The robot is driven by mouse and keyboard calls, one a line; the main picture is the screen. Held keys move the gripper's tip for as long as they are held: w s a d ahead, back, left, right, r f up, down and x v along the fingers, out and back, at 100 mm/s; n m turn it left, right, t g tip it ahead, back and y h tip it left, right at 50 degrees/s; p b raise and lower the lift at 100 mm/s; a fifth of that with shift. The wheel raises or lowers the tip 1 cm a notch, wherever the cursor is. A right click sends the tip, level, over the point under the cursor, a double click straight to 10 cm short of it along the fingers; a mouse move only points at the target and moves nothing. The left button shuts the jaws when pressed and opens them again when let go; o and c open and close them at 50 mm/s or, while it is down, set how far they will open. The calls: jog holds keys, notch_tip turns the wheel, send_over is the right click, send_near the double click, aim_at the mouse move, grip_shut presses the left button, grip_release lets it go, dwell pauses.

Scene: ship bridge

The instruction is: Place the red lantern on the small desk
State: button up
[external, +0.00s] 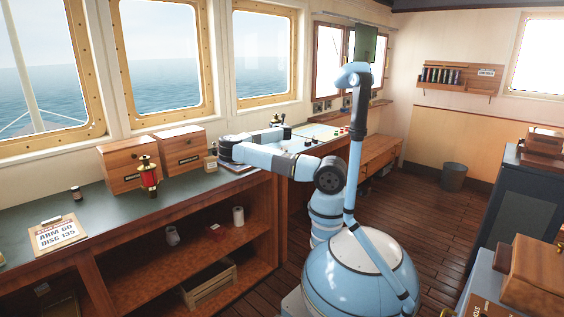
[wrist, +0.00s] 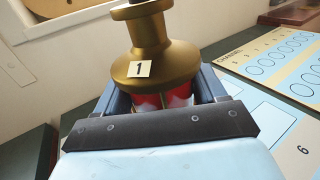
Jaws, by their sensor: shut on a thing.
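In the wrist view my gripper (wrist: 165,103) is shut on a lantern (wrist: 150,55) with a brass top, a label "1" and a red body. Its lower part is hidden by the gripper. In the external view my gripper (external: 284,131) is over the far part of the long counter, with the small brass top of the held lantern (external: 277,119) showing. Another brass and red lantern (external: 148,173) stands upright on the near counter, away from my gripper. A low wooden desk (external: 380,150) stands beyond the counter; I cannot tell whether it is the small desk.
Wooden boxes (external: 182,146) stand along the back of the green counter (external: 105,205). Charts (wrist: 275,60) with circles lie right of the held lantern. A bin (external: 453,176) stands on the open floor.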

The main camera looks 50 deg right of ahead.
jog(key=shift+f, duration=0.15)
jog(key=o, duration=1.7)
jog(key=shift+c, duration=0.2)
jog(key=v, duration=1.3)
jog(key=shift+s+a, duration=0.2)
jog(key=shift+s, duration=0.1)
